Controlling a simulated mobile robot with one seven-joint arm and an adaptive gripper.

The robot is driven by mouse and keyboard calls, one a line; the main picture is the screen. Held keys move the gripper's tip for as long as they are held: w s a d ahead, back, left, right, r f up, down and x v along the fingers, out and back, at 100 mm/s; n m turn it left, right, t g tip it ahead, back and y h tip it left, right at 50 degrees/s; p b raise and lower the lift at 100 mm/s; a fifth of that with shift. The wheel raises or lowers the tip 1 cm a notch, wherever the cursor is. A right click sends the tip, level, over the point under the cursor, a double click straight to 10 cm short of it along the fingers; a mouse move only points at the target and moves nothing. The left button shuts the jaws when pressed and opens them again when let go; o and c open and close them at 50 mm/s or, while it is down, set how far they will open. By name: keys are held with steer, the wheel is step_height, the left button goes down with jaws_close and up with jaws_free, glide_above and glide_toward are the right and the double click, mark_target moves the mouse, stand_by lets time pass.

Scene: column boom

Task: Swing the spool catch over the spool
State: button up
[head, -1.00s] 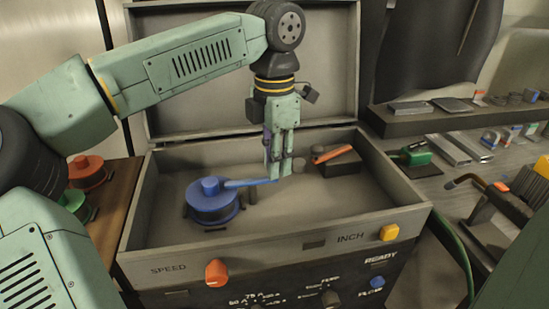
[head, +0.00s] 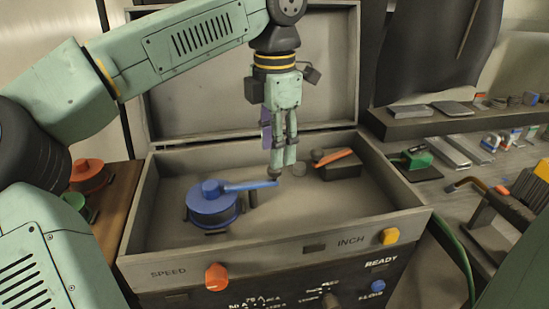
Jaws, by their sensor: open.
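A blue spool (head: 213,208) with a raised round hub sits in the left part of the open grey case. A blue lever (head: 250,186), seemingly the spool catch, reaches from the hub to the right, past the spool's rim. My gripper (head: 283,172) points down above the case floor, fingers apart, with nothing visible held. Its fingertips are just behind or above the lever's free end; I cannot tell whether they touch it.
An orange lever (head: 333,159) on a dark block (head: 340,170) stands right of my gripper. The case's front wall (head: 290,246) carries an orange knob (head: 216,276) and a yellow button (head: 389,236). The case floor in front of the gripper is clear.

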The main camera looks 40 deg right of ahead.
steer(key=shift+r, duration=1.7)
